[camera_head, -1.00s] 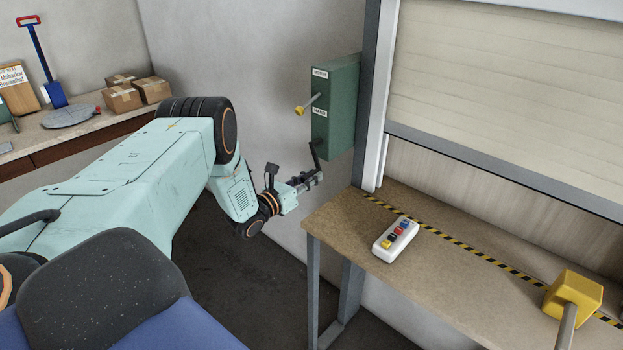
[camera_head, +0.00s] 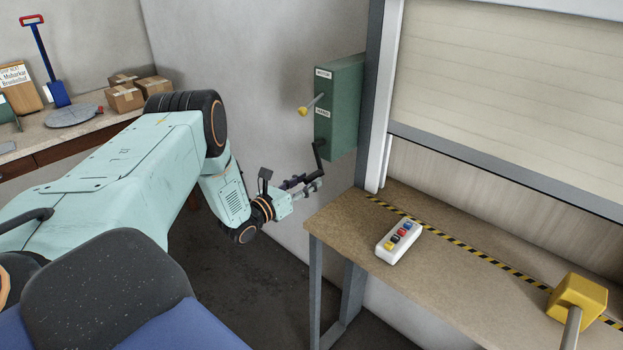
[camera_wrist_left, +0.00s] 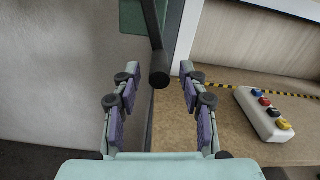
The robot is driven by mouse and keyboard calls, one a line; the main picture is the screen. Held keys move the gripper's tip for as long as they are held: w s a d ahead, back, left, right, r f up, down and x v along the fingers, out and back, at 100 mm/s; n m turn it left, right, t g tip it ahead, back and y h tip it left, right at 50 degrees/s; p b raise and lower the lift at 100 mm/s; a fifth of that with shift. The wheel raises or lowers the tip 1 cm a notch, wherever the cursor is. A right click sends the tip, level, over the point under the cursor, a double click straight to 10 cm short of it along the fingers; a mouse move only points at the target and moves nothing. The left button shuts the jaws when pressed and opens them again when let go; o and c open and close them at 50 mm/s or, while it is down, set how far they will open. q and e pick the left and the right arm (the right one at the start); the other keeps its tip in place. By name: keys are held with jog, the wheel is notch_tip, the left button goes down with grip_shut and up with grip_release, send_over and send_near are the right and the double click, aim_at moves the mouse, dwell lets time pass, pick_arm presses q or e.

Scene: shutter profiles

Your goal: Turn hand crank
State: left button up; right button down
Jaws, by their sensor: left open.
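The hand crank (camera_head: 319,155) is a black arm hanging from the lower part of a green box (camera_head: 337,105) on the wall. My left gripper (camera_head: 312,183) is at the crank's lower end, left of the table. In the left wrist view, the crank's round dark handle end (camera_wrist_left: 159,80) shows between the two spread fingers of my left gripper (camera_wrist_left: 160,72), with gaps on both sides. Whether the handle is within finger reach in depth is hard to tell. My right gripper is not in view.
A yellow-knobbed lever (camera_head: 304,110) sticks out of the box above the crank. The table (camera_head: 345,235) at right holds a white button panel (camera_head: 399,242) and a yellow block on a grey rod (camera_head: 578,293). A shutter (camera_head: 500,80) stands behind. Open floor lies below the gripper.

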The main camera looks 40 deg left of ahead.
pick_arm(q)
jog(key=s, duration=0.9)
jog(key=shift+a, duration=0.35)
jog(key=shift+s, duration=0.15)
dwell(0.4)
dwell(1.0)
